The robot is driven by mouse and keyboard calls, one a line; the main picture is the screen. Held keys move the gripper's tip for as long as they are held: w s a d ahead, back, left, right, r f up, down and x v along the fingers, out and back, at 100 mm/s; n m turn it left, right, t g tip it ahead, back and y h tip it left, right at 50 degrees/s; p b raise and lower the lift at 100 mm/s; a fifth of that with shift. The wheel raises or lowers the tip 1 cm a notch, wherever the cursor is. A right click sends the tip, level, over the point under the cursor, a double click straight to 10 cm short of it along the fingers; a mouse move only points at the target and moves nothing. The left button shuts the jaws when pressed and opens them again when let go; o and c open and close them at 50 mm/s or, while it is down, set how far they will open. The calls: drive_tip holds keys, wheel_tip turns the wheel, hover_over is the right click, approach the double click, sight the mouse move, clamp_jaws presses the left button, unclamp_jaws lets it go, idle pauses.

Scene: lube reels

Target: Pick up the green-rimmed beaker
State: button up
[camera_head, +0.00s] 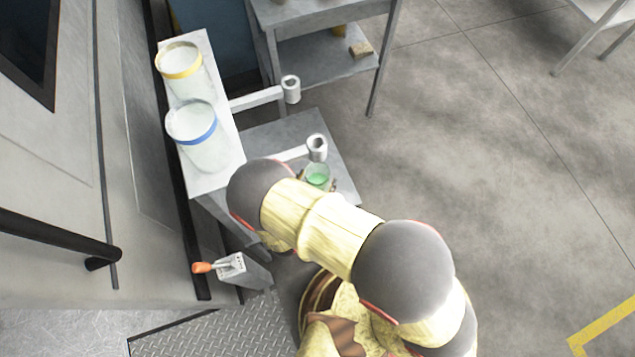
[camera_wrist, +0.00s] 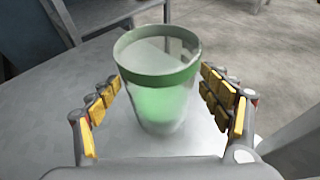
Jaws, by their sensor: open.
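The green-rimmed beaker (camera_wrist: 158,92) stands upright on a grey metal shelf (camera_wrist: 45,125) in the wrist view, with a green tint in its lower part. My gripper (camera_wrist: 164,98) is open, with one yellow-padded finger on each side of the beaker. A small gap shows between the beaker and each finger. In the head view the beaker (camera_head: 317,175) shows small beside my arm, under a metal spout. My arm hides most of my gripper and part of the shelf there.
A yellow-rimmed beaker (camera_head: 181,66) and a blue-rimmed beaker (camera_head: 193,130) stand on the higher ledge at left. A metal spout (camera_head: 316,148) is right by the green-rimmed beaker. Another table (camera_head: 325,62) stands behind. Open floor lies to the right.

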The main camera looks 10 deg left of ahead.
drive_tip(key=shift+w+f, duration=0.15)
drive_tip(key=shift+w, duration=0.3)
drive_tip(key=shift+c, duration=0.5)
drive_tip(key=c, duration=1.5)
drive_tip(key=shift+c, duration=0.3)
